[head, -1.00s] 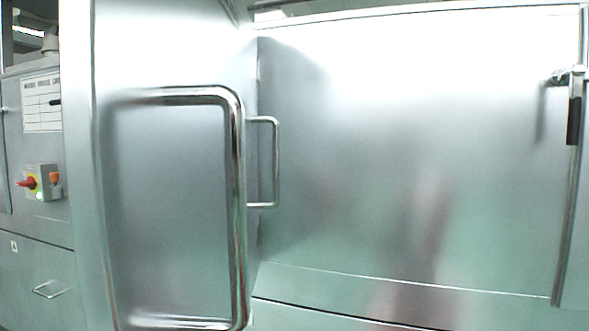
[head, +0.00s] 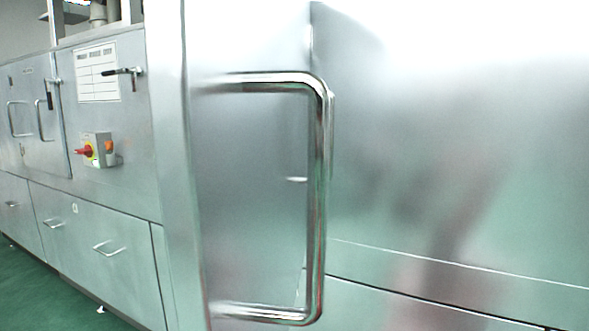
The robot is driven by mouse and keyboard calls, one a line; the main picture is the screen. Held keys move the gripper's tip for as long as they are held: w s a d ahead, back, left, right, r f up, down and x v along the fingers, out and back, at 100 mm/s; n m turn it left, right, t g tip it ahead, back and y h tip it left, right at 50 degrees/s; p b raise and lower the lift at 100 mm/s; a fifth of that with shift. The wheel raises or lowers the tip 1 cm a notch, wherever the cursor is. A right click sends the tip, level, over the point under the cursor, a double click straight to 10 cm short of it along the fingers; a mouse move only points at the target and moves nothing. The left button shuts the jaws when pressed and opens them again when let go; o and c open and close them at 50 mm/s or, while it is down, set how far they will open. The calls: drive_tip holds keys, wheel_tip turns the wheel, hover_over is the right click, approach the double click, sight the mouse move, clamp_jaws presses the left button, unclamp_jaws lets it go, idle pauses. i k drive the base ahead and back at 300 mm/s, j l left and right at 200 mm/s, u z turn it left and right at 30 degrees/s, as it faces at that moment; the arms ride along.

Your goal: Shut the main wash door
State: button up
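A brushed-metal door panel (head: 250,160) stands close in front of me in the head view and appears to be the main wash door. It seems to stand open at an angle to the machine's front, though I cannot tell how wide. A large bent-tube handle (head: 320,200) sticks out from its face. The door's pale vertical edge (head: 170,160) shows on its left. A broad shiny metal panel (head: 450,170) fills the right of the view. My gripper is not in view.
On the left, the machine front carries a red and yellow switch box (head: 97,150), a white label (head: 97,75), and a smaller closed-looking door (head: 30,120) with handles. Lower panels with handles (head: 108,247) run below. Green floor (head: 40,290) lies clear at the lower left.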

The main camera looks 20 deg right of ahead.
sight(242, 126)
drive_tip(key=k+l+z, duration=0.15)
drive_tip(key=k+l, duration=0.6)
drive_tip(key=k, duration=0.15)
